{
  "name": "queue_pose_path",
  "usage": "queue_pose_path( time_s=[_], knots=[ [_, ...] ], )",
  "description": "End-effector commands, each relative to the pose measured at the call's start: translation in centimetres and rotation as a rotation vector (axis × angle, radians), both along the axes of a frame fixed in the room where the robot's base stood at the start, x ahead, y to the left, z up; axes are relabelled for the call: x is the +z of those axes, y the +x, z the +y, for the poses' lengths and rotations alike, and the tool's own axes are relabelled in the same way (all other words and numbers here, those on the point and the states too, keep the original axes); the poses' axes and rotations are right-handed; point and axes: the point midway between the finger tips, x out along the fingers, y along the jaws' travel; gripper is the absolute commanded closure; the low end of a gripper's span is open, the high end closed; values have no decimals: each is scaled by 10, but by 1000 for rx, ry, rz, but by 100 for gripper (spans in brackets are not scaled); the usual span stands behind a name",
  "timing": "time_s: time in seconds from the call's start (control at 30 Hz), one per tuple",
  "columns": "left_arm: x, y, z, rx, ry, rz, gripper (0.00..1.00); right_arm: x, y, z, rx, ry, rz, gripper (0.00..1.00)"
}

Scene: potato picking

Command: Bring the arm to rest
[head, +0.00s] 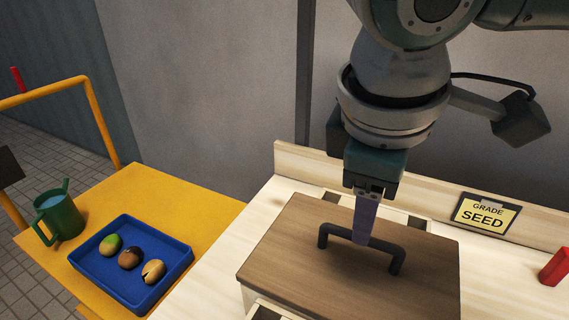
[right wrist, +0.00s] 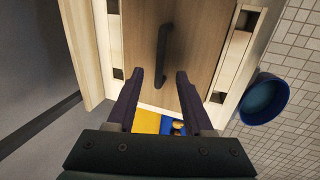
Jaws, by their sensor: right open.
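My right gripper (head: 366,238) is open and points down at the dark handle (head: 397,262) of a brown wooden lid (head: 300,245). In the right wrist view the open fingers (right wrist: 160,72) have the near end of the handle (right wrist: 163,50) between them in the picture. I cannot tell whether they are around the bar or above it. The lid lies flat on a pale box with dark slots. My left gripper is not in view.
A blue tray (head: 83,262) with a greenish potato (head: 110,244), a dark-patched one (head: 130,258) and a cracked one (head: 153,271) sits on a yellow cart (head: 190,205). A green can (head: 60,218), a "GRADE SEED" sign (head: 485,214) and a red object (head: 556,267) stand nearby. A blue tub (right wrist: 265,100) stands over tiles.

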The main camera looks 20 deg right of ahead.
Motion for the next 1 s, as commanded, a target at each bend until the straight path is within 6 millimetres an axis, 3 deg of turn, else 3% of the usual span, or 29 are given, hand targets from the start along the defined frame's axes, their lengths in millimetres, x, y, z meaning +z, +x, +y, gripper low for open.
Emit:
queue_pose_path(
  time_s=[0.13, 0.37, 0.47, 0.7, 0.8, 0.9, 1.0],
  knots=[
    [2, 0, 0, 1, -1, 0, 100, 16, -3, 4, 1, 1, -1, 48],
    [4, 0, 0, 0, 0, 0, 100, 16, -7, 15, 24, 23, 1, 48],
    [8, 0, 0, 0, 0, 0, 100, 11, -17, 43, 88, 93, 2, 48],
    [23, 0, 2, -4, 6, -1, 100, 13, -51, 132, 184, 403, -52, 48],
    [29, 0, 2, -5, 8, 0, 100, 20, -60, 148, 137, 511, -93, 48],
    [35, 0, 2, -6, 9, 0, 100, 23, -68, 148, 40, 583, -131, 48],
    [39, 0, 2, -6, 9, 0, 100, 21, -75, 131, -81, 603, -163, 48]
  ],
)
